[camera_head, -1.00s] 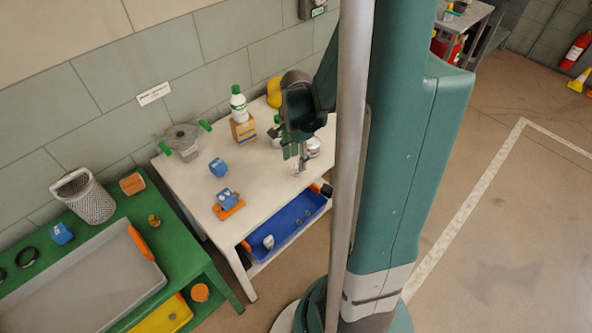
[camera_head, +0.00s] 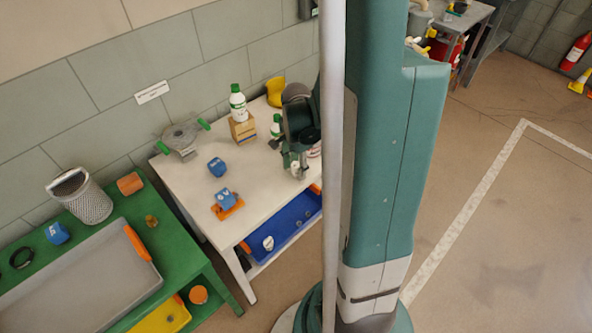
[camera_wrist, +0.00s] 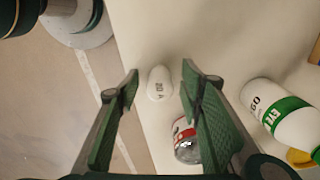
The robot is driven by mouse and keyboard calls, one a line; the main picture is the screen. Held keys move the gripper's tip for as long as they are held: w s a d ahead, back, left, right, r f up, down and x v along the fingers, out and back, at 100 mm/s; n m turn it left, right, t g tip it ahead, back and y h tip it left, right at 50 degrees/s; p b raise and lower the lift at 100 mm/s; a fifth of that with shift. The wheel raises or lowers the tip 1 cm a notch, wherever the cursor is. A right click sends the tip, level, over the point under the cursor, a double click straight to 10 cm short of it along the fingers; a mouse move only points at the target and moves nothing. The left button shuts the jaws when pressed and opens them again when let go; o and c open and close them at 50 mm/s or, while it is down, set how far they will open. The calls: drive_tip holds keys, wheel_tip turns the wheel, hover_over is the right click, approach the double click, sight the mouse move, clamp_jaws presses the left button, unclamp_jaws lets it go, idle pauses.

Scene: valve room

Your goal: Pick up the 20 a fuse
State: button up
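The 20 A fuse (camera_wrist: 159,85) is a small white rounded piece with dark "20 A" lettering on the pale tabletop in the wrist view. My gripper (camera_wrist: 160,80) is open, with one green-padded finger on each side of the fuse and a visible gap to each. In the head view my gripper (camera_head: 297,166) is low over the right part of the white table (camera_head: 185,205). The fuse is hard to make out there because the fingers are in the way. I cannot tell how high the fingertips are above the tabletop.
A red-and-white can (camera_wrist: 187,145) stands close to the right finger. A white bottle with a green band (camera_wrist: 283,115) is farther right. A cardboard box (camera_head: 243,130), blue parts (camera_head: 217,167) and a blue drawer (camera_head: 285,225) are nearby. The table's front-left top is partly free.

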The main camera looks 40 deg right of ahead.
sight(296, 164)
drive_tip(key=shift+c, duration=0.2)
drive_tip(key=c, duration=1)
drive_tip(key=shift+o, duration=0.2)
drive_tip(key=shift+r, duration=0.2)
drive_tip(key=shift+r+p, duration=1.5)
drive_tip(key=shift+r, duration=3.35)
